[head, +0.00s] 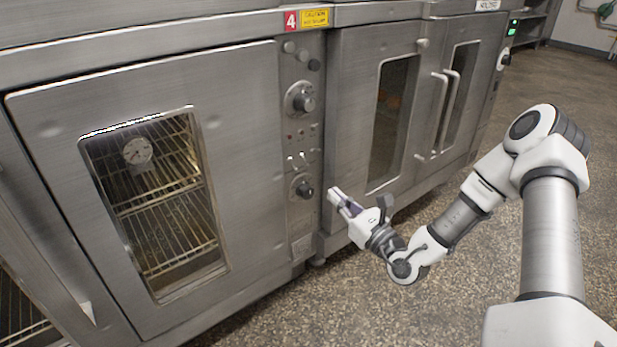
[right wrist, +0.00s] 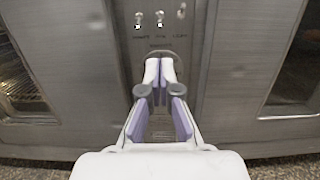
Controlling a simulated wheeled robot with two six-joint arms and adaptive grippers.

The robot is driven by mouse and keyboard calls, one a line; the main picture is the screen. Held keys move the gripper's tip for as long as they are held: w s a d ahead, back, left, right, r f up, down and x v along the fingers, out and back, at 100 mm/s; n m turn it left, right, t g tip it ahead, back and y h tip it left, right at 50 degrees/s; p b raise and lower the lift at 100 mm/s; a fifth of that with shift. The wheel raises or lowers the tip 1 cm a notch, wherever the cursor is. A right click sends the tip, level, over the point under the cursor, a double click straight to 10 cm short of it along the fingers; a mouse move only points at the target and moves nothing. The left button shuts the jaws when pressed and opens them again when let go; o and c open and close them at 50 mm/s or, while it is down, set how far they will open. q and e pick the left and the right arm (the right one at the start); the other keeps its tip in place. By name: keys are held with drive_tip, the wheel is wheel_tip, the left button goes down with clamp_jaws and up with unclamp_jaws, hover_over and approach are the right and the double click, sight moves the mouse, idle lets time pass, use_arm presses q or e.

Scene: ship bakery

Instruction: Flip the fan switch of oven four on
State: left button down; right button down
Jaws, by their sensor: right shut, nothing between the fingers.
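Oven four carries a red "4" label (head: 291,21) above its narrow control panel (head: 304,125). A row of small toggle switches (head: 297,158) sits on this panel between two round knobs. In the right wrist view the small switches (right wrist: 160,18) show at the top, above my fingertips; their labels are too blurred to read, so I cannot tell which is the fan switch or its position. My right gripper (head: 335,196) is shut and empty, right of the lower knob (head: 302,188). It also shows in the right wrist view (right wrist: 160,68), partly covering the lower panel. My left gripper is not in view.
The upper knob (head: 301,98) sticks out of the panel. Oven four's glass door (head: 245,130) is closed on the left, with racks and a dial inside. Another oven with door handles (head: 440,110) stands on the right. The speckled floor (head: 400,315) in front is clear.

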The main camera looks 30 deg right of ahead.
drive_tip(key=b, duration=0.5)
approach(301, 165)
drive_tip(key=w, duration=0.5)
drive_tip(key=shift+a+r, duration=0.2)
drive_tip(key=shift+r, duration=0.05)
drive_tip(key=shift+w+r, duration=0.2)
drive_tip(key=shift+w, duration=0.3)
drive_tip(key=shift+r, duration=0.1)
